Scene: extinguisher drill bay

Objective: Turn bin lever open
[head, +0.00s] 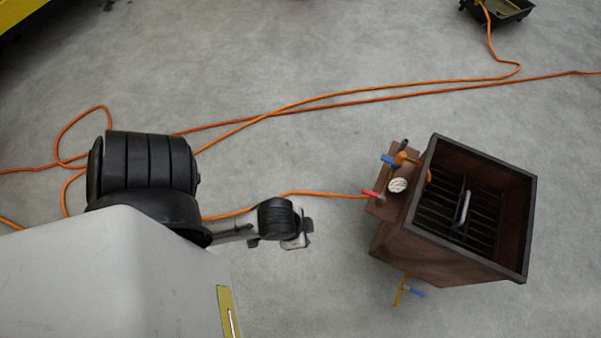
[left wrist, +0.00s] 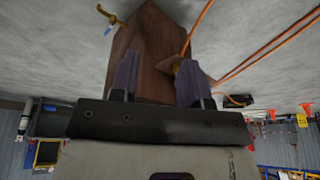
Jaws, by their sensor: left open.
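The bin is a brown, rusty open-topped box (head: 408,250) with a dark grate inside, standing at the right of the head view. A brass valve with a blue lever (head: 415,292) sticks out low on its near side. On its left shelf are another blue lever (head: 390,160), a red lever (head: 372,194) and a round white gauge (head: 397,185). My left gripper (head: 305,236) is left of the bin, apart from it. In the left wrist view, its two fingers (left wrist: 156,82) are open and empty, with the bin (left wrist: 150,45) beyond and the blue lever (left wrist: 108,30) at upper left.
An orange hose (head: 320,193) runs along the floor to the bin's shelf, and more orange line (head: 340,96) crosses behind. A black tray (head: 497,10) lies at the top right. The grey floor (head: 330,280) between gripper and bin is clear.

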